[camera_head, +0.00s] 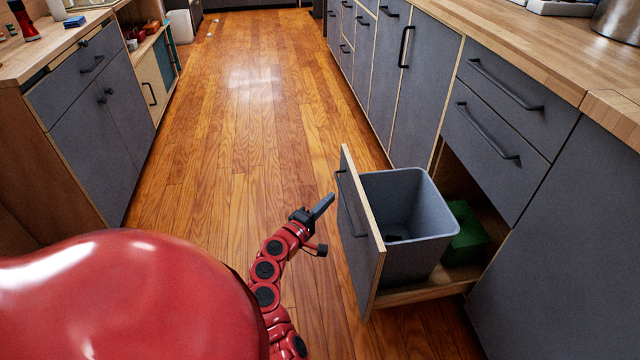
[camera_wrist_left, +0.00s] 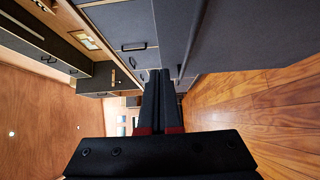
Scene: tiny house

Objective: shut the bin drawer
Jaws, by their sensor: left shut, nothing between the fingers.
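The bin drawer (camera_head: 359,240) stands pulled out from the right-hand cabinet row, with a grey front panel on a wooden frame. A dark handle (camera_head: 350,203) is on its front. A grey open bin (camera_head: 425,222) sits inside it, with a green box (camera_head: 466,234) behind. My left gripper (camera_head: 329,199) is shut and empty, just left of the drawer front near its handle; I cannot tell if it touches. In the left wrist view the shut fingers (camera_wrist_left: 158,80) point toward grey cabinet fronts. My right gripper is not in view.
Grey cabinets (camera_head: 395,80) with a wooden counter (camera_head: 530,45) run along the right. Another cabinet row (camera_head: 95,120) stands at the left. The wooden floor (camera_head: 240,110) between them is clear. My red body fills the lower left.

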